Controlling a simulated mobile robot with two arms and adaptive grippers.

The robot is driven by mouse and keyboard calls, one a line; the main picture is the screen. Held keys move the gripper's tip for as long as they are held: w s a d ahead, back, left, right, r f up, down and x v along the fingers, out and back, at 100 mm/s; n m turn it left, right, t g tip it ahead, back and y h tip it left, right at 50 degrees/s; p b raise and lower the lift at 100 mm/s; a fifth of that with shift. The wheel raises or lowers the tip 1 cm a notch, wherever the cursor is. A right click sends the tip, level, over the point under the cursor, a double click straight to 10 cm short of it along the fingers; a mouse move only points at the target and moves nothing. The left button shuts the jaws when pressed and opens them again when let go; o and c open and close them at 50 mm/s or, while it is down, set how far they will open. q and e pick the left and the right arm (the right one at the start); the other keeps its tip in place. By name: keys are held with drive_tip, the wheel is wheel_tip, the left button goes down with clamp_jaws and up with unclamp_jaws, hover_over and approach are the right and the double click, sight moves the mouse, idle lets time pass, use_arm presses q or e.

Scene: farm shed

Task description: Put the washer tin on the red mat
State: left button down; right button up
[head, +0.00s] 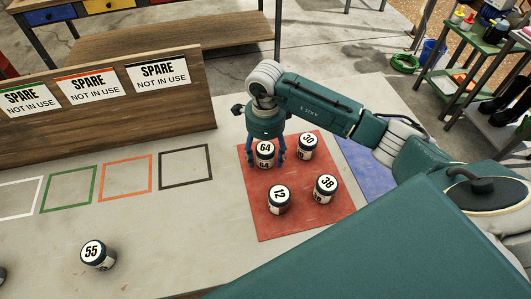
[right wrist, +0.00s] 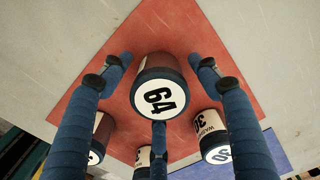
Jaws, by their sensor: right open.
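The red mat (head: 300,220) lies on the table with several tins standing on it. Tin 64 (head: 264,149) stands at its far left part; in the right wrist view its numbered lid (right wrist: 160,97) faces me. My right gripper (head: 265,161) is open, with its fingers around tin 64; I cannot tell whether they touch it. Tin 30 (head: 307,147) stands to its right; its side label (right wrist: 207,122) starts with "WASH" in the right wrist view. Tins 12 (head: 278,200) and 38 (head: 325,189) stand nearer; their side words are unreadable. My left gripper is not in view.
Tin 55 (head: 98,254) stands apart at the front left, and another tin is cut off at the left edge. Outlined squares (head: 126,178) lie before a wooden board (head: 110,110) with "SPARE" signs. A blue mat (head: 366,168) is partly behind my right arm.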

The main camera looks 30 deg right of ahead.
sight(265, 147)
wheel_tip(265, 147, up, 11)
drive_tip(key=b, duration=0.3)
drive_tip(key=shift+w+f, duration=0.1)
drive_tip(key=shift+r, duration=0.65)
